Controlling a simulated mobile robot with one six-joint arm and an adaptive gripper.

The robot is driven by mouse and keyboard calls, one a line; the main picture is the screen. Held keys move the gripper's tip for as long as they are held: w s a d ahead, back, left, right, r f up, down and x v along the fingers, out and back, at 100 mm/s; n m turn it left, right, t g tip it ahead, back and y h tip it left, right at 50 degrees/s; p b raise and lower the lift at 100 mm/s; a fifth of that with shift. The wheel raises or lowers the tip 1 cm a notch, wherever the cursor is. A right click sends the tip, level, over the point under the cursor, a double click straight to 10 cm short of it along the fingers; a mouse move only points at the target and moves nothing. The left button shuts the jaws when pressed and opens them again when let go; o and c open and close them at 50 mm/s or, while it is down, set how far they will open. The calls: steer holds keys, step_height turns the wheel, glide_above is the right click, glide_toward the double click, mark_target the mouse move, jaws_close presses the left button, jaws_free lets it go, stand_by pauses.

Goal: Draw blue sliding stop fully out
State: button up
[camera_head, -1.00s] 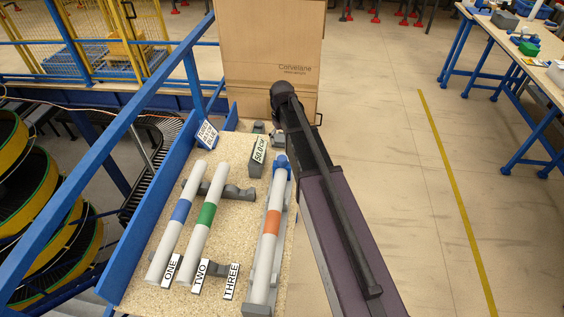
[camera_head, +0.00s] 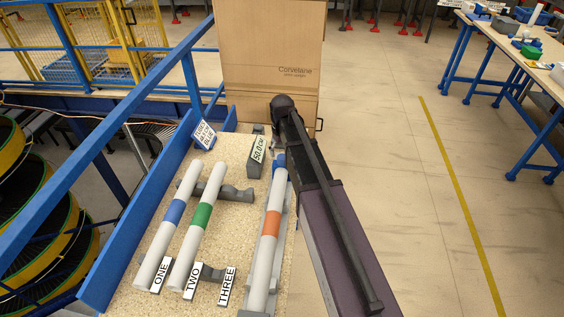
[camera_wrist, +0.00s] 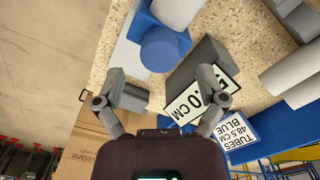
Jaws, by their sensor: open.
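The blue sliding stop (camera_head: 279,167) sits at the far end of the grey trough that holds the tube with the orange band (camera_head: 271,224). In the wrist view the stop (camera_wrist: 161,50) shows a round blue knob facing me, with a white tube end beyond it. My gripper (camera_wrist: 163,84) is open and empty, its two fingers either side of the knob's line and apart from it in the picture. In the head view my arm hides most of the gripper. Whether a finger touches anything cannot be told.
A grey block with a centimetre sign (camera_head: 257,155) stands close beside the stop; it also shows near the right finger (camera_wrist: 205,92). A blue-edged sign (camera_head: 204,134) stands behind. Tubes with blue (camera_head: 174,211) and green (camera_head: 202,215) bands lie left. A cardboard box (camera_head: 268,60) stands beyond.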

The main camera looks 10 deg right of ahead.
mark_target(282, 156)
steer(key=shift+f+b, duration=1.35)
steer(key=shift+f, duration=0.3)
